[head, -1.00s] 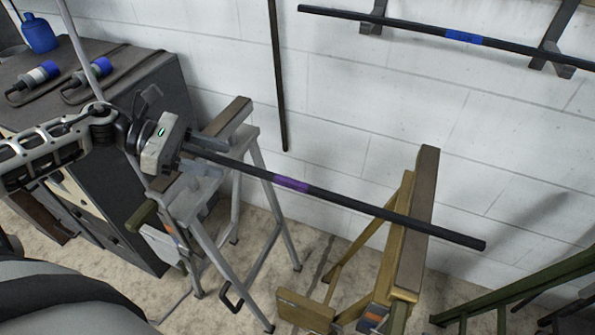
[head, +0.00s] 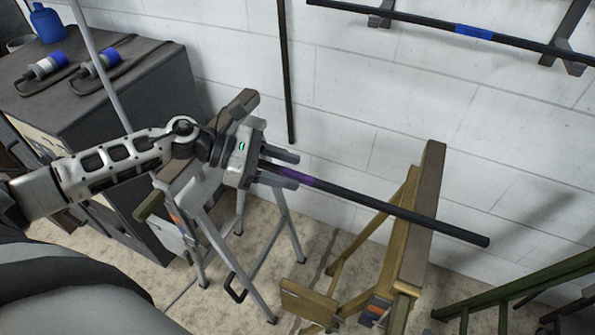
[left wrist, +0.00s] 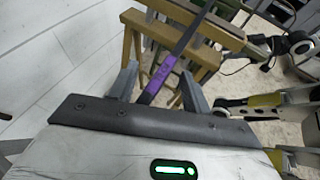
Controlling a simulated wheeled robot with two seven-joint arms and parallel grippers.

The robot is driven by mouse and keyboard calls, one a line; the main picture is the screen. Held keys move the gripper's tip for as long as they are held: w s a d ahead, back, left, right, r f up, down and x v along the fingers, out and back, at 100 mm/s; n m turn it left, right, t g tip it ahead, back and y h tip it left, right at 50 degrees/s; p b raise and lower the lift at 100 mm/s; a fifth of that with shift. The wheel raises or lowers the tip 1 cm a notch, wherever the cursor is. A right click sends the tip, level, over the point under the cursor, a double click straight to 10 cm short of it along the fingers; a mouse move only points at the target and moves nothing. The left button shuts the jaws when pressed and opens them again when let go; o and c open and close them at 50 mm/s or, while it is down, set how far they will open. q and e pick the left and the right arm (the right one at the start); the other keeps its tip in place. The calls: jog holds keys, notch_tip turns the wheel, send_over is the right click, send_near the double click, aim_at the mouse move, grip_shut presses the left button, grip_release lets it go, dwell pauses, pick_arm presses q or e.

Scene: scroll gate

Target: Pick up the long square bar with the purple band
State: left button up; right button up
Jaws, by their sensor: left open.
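The long dark square bar (head: 400,211) with the purple band (head: 296,176) lies across two trestles, its far end jutting past the brown wooden one. My left gripper (head: 284,168) is open at the purple band, with its fingers pointing along the bar toward the right. In the left wrist view the purple band (left wrist: 160,74) lies between the two open fingers (left wrist: 158,88), with a gap on each side. The near part of the bar is hidden behind my gripper and arm.
The brown trestle (head: 411,240) stands at the right and the grey trestle (head: 262,270) under my left arm. Another bar with a blue band (head: 474,31) rests on wall brackets. Green rails (head: 540,280) are at lower right.

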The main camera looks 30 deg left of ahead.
pick_arm(q)
jog(key=shift+d+f, duration=0.1)
grip_shut()
jog(key=shift+s+f, duration=0.1)
jog(key=shift+f, duration=0.15)
dwell(1.1)
jog(key=shift+r, duration=0.2)
